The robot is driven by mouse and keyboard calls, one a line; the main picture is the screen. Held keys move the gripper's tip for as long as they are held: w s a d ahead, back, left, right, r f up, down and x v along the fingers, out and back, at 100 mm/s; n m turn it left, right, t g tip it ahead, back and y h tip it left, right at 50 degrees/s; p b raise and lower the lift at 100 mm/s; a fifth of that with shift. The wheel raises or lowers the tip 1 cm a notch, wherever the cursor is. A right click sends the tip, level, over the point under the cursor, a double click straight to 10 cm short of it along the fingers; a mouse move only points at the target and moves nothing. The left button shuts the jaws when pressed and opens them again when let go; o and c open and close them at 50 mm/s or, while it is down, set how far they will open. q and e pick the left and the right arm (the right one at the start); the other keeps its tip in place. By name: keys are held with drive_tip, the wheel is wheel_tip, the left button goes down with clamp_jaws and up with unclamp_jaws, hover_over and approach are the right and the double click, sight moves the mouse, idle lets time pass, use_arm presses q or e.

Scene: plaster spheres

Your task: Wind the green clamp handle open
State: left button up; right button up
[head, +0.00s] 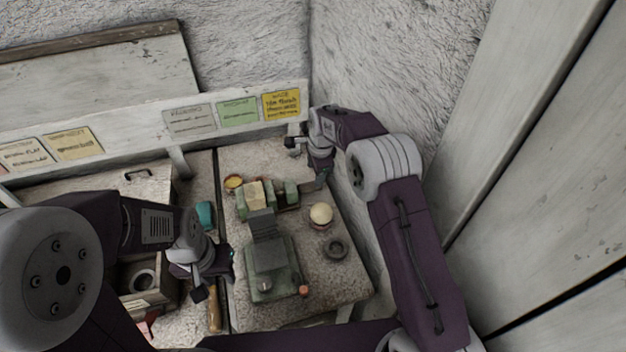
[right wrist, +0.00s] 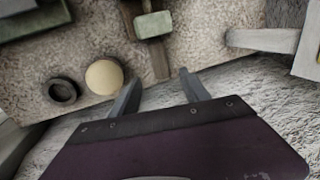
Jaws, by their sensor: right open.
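In the right wrist view, a green clamp block (right wrist: 153,24) has a narrow grey-brown bar (right wrist: 158,60), seemingly the handle, extending towards my fingers. My right gripper (right wrist: 160,88) is open, and the bar's end lies just ahead of the gap between its fingertips. No contact shows. In the head view my right gripper (head: 321,172) is at the clamp's right end. My left gripper (head: 216,274) hangs left of the grey-green machine; its jaw opening is unclear.
A cream sphere (head: 321,214) and a dark ring (head: 335,248) stand right of the grey-green machine (head: 270,268). A yellow bowl (head: 233,182), a teal object (head: 205,215) and a wooden-handled tool (head: 214,317) lie to the left. A rough wall borders the right side.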

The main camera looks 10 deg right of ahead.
sight(313, 187)
drive_tip(key=p+x, duration=0.1)
drive_tip(key=x, duration=0.7)
drive_tip(key=shift+w+f, duration=0.1)
drive_tip(key=shift+f, duration=0.3)
clamp_jaws()
drive_tip(key=shift+f+t+b, duration=0.2)
drive_tip(key=shift+t+b, duration=0.1)
drive_tip(key=shift+b, duration=0.2)
drive_tip(key=t+b, duration=0.1)
drive_tip(key=b, duration=0.2)
drive_tip(key=f+t+b, duration=0.1)
drive_tip(key=b, duration=0.2)
drive_tip(key=shift+s+t+y, duration=0.2)
drive_tip(key=shift+t+y, duration=0.2)
drive_tip(key=shift+s+r+t+b, duration=0.1)
drive_tip(key=shift+r+t+b, duration=0.25)
drive_tip(key=shift+b, duration=0.3)
drive_tip(key=shift+r, duration=0.2)
